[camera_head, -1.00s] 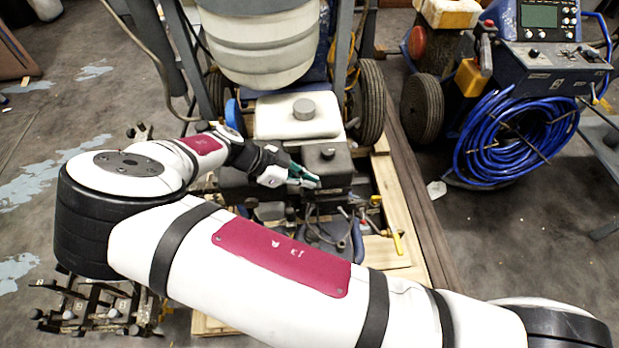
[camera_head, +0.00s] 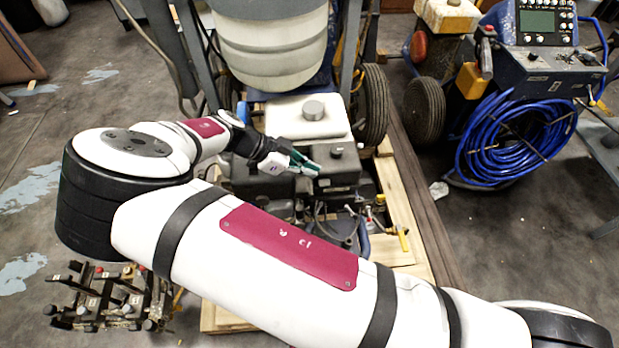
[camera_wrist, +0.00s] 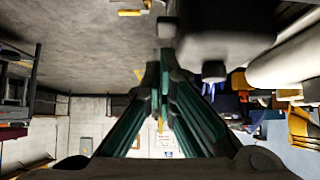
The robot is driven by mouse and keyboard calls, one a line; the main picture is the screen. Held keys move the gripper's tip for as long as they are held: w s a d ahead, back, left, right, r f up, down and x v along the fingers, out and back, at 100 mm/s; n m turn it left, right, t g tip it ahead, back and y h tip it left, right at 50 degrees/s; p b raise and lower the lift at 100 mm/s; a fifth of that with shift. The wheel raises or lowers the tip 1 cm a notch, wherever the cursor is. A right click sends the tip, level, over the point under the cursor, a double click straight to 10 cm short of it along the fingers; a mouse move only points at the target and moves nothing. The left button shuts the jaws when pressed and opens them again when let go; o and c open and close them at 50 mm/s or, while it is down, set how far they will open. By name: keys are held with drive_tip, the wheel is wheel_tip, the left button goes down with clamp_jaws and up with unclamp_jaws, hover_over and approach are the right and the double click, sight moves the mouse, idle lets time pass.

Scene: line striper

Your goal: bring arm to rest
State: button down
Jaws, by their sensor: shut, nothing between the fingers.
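My gripper (camera_head: 312,168) is shut and empty, with teal fingers meeting at the tips. In the head view it hangs over the dark engine (camera_head: 300,184) of the line striper, below the white tank (camera_head: 308,117) with its grey cap. I cannot tell whether it touches the engine. In the wrist view the fingers (camera_wrist: 162,70) converge, with a dark blocky part close by at upper right. My white arm with red panels is bent across the lower part of the head view and hides some of the striper.
A large pale drum (camera_head: 272,50) stands on the striper. A yellow-handled valve (camera_head: 403,240) is right of the engine. A blue hose coil (camera_head: 515,138) hangs on a machine at right. A black rack (camera_head: 112,297) is at lower left.

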drive_tip(key=s+a+r, duration=0.1)
drive_tip(key=a+r, duration=0.1)
drive_tip(key=a, duration=0.5)
drive_tip(key=shift+s+a+b, duration=0.15)
drive_tip(key=shift+a+b, duration=0.15)
drive_tip(key=shift+b, duration=0.15)
drive_tip(key=s+d+r+n+g+y+p, duration=0.2)
drive_tip(key=d+r+n+y, duration=0.15)
drive_tip(key=d+r, duration=0.8)
drive_tip(key=s+d+r+n+g+y+p, duration=0.1)
drive_tip(key=s+d+r+n+y, duration=0.4)
drive_tip(key=r, duration=1)
drive_tip(key=s+d+r+n+t+p, duration=0.1)
drive_tip(key=s+d+r+n+t, duration=0.1)
drive_tip(key=s+d+r, duration=0.4)
drive_tip(key=s+d+r+n+t+p, duration=0.2)
drive_tip(key=s+d+r+n, duration=0.3)
drive_tip(key=s+d, duration=0.4)
drive_tip(key=s+t, duration=0.1)
drive_tip(key=s, duration=0.1)
drive_tip(key=shift+s+r+y, duration=0.35)
drive_tip(key=shift+s, duration=0.05)
